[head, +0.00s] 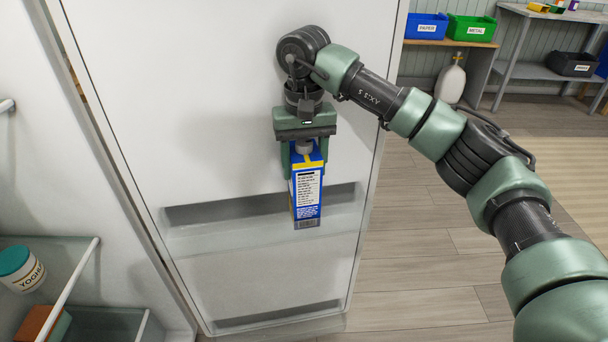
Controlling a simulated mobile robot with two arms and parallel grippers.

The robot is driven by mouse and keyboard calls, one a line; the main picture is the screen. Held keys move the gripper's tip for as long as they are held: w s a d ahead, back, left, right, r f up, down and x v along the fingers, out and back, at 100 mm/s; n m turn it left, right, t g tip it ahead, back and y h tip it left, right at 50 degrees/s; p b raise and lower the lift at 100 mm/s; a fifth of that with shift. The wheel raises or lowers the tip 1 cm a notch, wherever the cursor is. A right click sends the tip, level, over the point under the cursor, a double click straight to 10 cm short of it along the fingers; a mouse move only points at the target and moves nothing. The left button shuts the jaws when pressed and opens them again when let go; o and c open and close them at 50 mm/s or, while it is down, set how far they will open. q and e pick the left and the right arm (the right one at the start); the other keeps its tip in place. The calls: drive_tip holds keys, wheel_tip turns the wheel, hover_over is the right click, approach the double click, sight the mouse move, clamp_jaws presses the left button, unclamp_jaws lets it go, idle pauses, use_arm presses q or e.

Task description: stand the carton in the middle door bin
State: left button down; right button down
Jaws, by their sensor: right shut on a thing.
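A blue and yellow carton (307,195) with a white label hangs upright in my right gripper (306,163). The gripper points down, its fingers shut on the carton's upper part around a pale cap. The carton's lower end overlaps a clear-fronted door bin (230,238) on the white door (210,80), toward the bin's right part. I cannot tell whether its base is inside the bin or above it. Another bin (280,316) shows lower on the door. My left gripper is out of view.
At the lower left, glass shelves (85,265) hold a yoghurt tub (20,270) and an orange-brown block (38,323). Blue (425,26) and green (471,28) bins and a white bottle (451,80) stand at the back right. The floor right of the door is clear.

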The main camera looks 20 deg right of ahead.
wheel_tip(320, 180, down, 2)
drive_tip(key=shift+f, duration=0.2)
drive_tip(key=shift+w+f, duration=0.25)
drive_tip(key=shift+f, duration=0.05)
drive_tip(key=c, duration=0.8)
unclamp_jaws()
drive_tip(key=shift+s+f, duration=0.1)
drive_tip(key=shift+f, duration=0.05)
drive_tip(key=shift+o, duration=1.4)
